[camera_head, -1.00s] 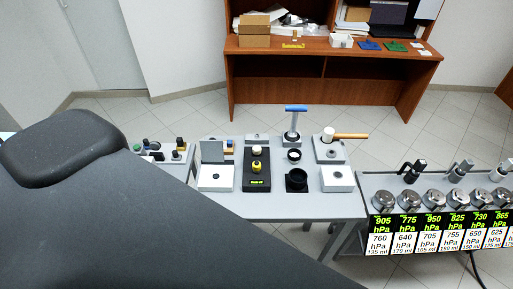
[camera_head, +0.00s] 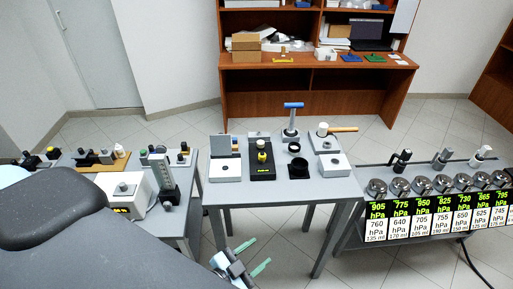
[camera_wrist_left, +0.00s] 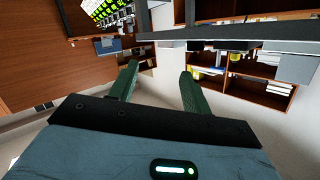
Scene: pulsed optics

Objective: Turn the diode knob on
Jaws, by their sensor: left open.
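Two knobs show in the head view, and the labels are too small to tell which is the diode knob. One is a grey knob (camera_head: 124,187) on a white box with a lit label, on the left table. The other is a yellow knob (camera_head: 262,157) on a black block (camera_head: 262,173) on the middle table. My left gripper (camera_head: 262,250) is open and empty, low in front of the middle table, apart from both knobs. Its green fingers also show spread in the left wrist view (camera_wrist_left: 159,68), with nothing between them. My right gripper is out of view.
The left table also holds a clear upright meter (camera_head: 161,176) and small optics. The middle table (camera_head: 300,190) carries white blocks, black mounts and a blue-topped tool (camera_head: 292,108). A bench with several pressure displays (camera_head: 410,215) stands at right. Floor between the tables is open.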

